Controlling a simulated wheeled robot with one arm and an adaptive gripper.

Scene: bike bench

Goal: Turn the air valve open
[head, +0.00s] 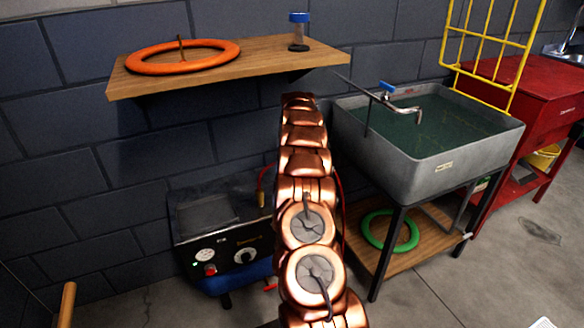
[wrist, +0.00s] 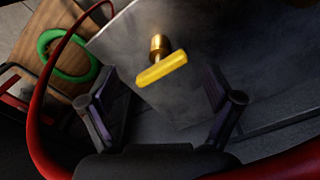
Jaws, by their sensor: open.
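The air valve shows in the wrist view as a yellow lever handle (wrist: 163,70) on a round brass stem (wrist: 158,45), against a grey panel. The lever lies slightly tilted, its right end higher. My gripper (wrist: 163,82) is open, with one dark finger on each side of the lever and a visible gap to both. How far the lever reaches in between the fingers I cannot tell. In the head view, a small brass-yellow piece (head: 262,184) shows at the compressor (head: 215,232), left of my arm; my arm hides the gripper there.
A red hose (wrist: 40,100) curves along the left of the wrist view. In the head view, a wooden shelf (head: 225,66) with an orange ring (head: 183,57) is above the compressor. A grey sink (head: 420,150) stands right of my arm, above a green ring (head: 390,230).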

